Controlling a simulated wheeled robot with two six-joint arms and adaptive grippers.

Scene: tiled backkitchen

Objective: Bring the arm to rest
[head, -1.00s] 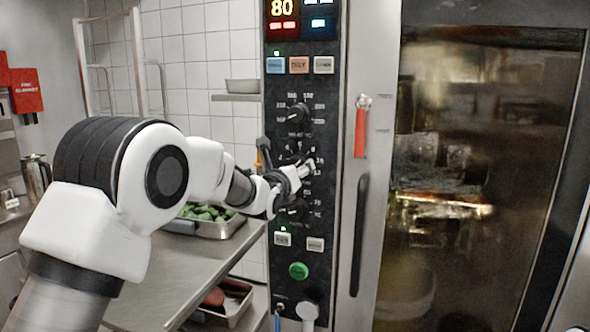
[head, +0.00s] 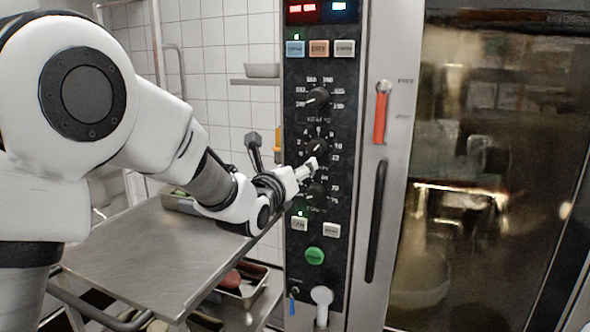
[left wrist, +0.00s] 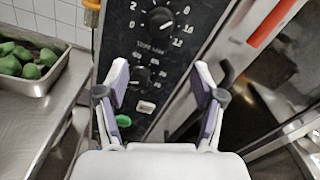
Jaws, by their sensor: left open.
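My left arm comes in from the left in the head view. Its gripper (head: 308,168) is in front of the oven control panel (head: 298,268), near the middle knob (head: 317,147) and the lower knob (head: 316,192). In the left wrist view the two fingers of the gripper (left wrist: 160,86) are spread apart with nothing held between them. The lower knob (left wrist: 142,76) shows in the gap, and the middle knob (left wrist: 160,18) is beyond the fingertips. I see no clear contact with the panel. My right gripper is not in view.
The oven's dark glass door (head: 480,180) and black handle (head: 376,222) are right of the panel. A red-handled item (head: 380,115) hangs above the handle. A steel table (head: 150,265) is below my arm. A tray of green vegetables (left wrist: 45,85) stands left.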

